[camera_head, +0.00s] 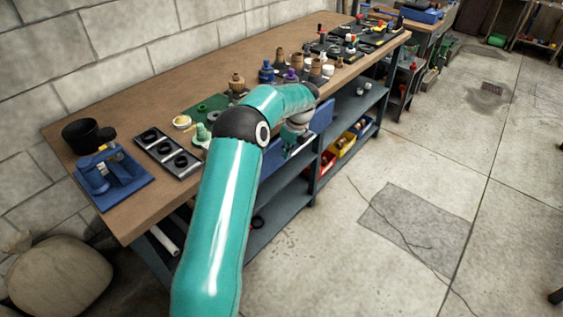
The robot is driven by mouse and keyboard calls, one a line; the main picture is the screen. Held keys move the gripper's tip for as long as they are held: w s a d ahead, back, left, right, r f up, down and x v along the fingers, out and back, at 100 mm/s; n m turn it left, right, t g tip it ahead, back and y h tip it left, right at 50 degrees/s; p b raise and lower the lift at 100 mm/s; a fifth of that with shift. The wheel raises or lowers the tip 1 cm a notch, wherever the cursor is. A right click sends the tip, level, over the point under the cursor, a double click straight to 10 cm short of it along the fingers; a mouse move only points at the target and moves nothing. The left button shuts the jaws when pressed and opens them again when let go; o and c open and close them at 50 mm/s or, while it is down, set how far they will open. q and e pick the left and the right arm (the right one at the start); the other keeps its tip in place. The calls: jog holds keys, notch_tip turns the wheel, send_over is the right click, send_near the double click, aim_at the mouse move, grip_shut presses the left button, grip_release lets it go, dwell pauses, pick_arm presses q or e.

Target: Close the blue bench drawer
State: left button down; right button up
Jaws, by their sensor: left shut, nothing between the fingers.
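The wooden workbench (225,72) runs along the wall. Blue drawer front panels show under its front edge, one (322,115) just right of my arm's end and one (272,156) just left of it. My forearm and wrist hide the stretch between them, so I cannot tell whether these are one drawer or two, or how far either stands out. My left gripper (300,145) is shut and empty, pointing down in front of the blue panels. Whether it touches them I cannot tell. My right gripper is out of view.
Bottles and fittings crowd the bench top, with a blue vise-like tool (113,178) at the near end. Yellow bin (343,144) and red bin (326,163) sit on the shelf below. The concrete floor (415,205) to the right is clear.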

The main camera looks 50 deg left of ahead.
pick_arm(q)
jog(key=s+f+n+g+y+b, duration=0.1)
jog(key=s+n+g+y+b, duration=0.2)
jog(key=s, duration=0.4)
jog(key=d+f+m+t+y+b, duration=0.1)
jog(key=d+m+t+y+b, duration=0.15)
jog(key=d+b, duration=0.9)
jog(key=s+a+f+b, duration=0.1)
jog(key=a+f+b, duration=0.2)
jog(key=a, duration=0.4)
jog(key=s+a+f+b, duration=0.1)
jog(key=a+f+b, duration=0.3)
jog(key=a, duration=0.4)
jog(key=shift+s+g+b, duration=0.2)
jog(key=shift+g+b, duration=0.1)
jog(key=shift+g, duration=0.15)
jog(key=shift+f+m+y, duration=0.1)
jog(key=shift+m+y, duration=0.15)
